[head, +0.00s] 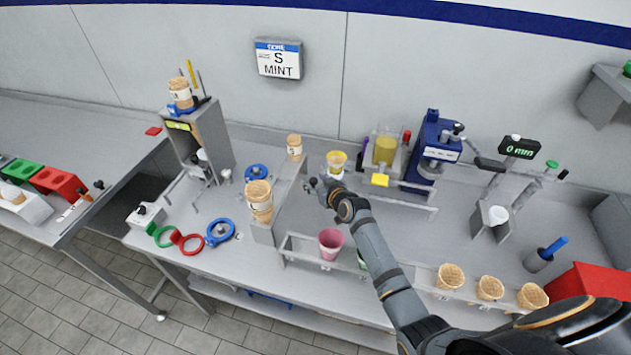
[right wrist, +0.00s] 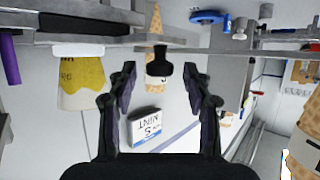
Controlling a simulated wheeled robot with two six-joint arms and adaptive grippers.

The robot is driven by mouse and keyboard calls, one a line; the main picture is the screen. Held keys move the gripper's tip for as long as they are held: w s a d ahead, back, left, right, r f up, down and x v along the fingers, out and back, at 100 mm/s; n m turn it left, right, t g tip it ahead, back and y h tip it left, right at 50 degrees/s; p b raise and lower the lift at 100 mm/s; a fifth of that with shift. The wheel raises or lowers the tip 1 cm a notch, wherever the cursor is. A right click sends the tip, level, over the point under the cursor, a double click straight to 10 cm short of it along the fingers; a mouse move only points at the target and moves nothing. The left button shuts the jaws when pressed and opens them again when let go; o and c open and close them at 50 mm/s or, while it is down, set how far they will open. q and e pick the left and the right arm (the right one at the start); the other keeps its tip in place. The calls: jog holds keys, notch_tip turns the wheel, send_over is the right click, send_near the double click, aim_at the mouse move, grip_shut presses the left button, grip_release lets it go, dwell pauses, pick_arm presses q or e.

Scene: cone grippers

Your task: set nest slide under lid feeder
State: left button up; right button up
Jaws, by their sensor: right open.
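A tall grey tower (head: 214,135) with a yellow label, which looks like the lid feeder, stands left of centre in the head view. A low grey rail with small knobs (head: 182,192) runs out from its foot; this looks like the nest slide, but I cannot tell how far in it sits. My right gripper (head: 318,187) is open and empty, right of the tower and apart from it, close to a white-and-yellow cup (head: 337,163). In the right wrist view the open fingers (right wrist: 160,85) hold nothing, and the same cup (right wrist: 82,80) appears at left.
Stacked cones (head: 259,200) stand left of my right gripper, with a pink cup (head: 331,243) in a rack below it. Blue (head: 220,231), red (head: 187,244) and green (head: 164,236) rings lie at the front left. A blue press (head: 434,150) stands at the right.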

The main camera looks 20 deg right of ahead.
jog(key=shift+w, duration=0.1)
grip_shut()
dwell(0.3)
jog(key=s+d, duration=0.2)
jog(key=d, duration=0.2)
jog(key=shift+s+d, duration=0.1)
jog(key=shift+s, duration=0.3)
grip_release()
